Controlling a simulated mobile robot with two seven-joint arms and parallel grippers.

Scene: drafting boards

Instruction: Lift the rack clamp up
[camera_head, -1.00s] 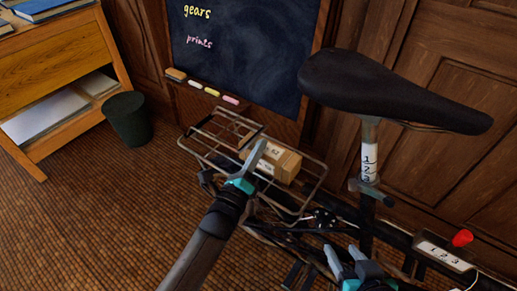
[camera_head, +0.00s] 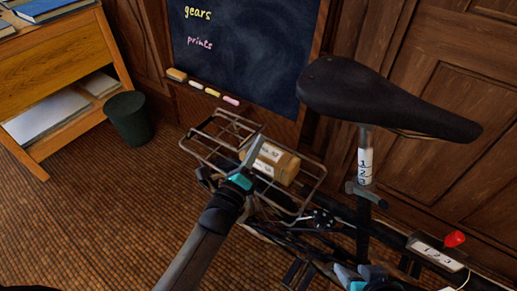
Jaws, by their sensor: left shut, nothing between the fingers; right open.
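A wire rear rack (camera_head: 311,183) is fixed behind the saddle of a bicycle and carries a tan box (camera_head: 283,167) with white labels. My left gripper (camera_head: 254,150) is shut and empty, with its fingertips over the rack beside the box's left end. The rack clamp is hard to pick out: dark bars near those fingertips may be part of it, and my gripper partly covers that spot. I cannot tell whether the fingertips touch it. My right gripper (camera_head: 359,273) is open at the bottom edge, low beside the bicycle frame, and partly cut off.
The black saddle (camera_head: 385,98) stands high to the right on a labelled post (camera_head: 365,166). A red knob (camera_head: 454,239) sits on a box at lower right. A chalkboard (camera_head: 245,45), a dark bin (camera_head: 129,118) and a wooden cabinet (camera_head: 55,75) stand behind. Floor at left is clear.

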